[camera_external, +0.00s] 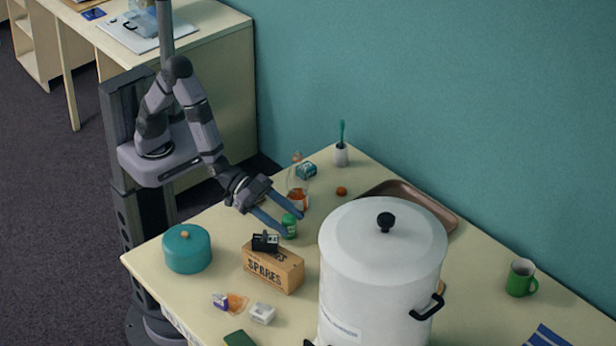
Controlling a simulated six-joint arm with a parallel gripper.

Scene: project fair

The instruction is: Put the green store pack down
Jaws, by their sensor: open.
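A small green pack (289,227) with a pale marking, looking like a short tub, appears to stand on the table behind the cardboard box. My gripper (292,224) reaches in from the left with its two blue fingers spread. The fingertips lie on either side of the green pack in the picture. I cannot tell whether either finger touches it. Part of the pack is hidden by the fingers.
A SPARES box (272,271) with a black item on top stands in front. A large white pot (380,270) stands right, a teal pot (187,250) left. The table's right side has free room.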

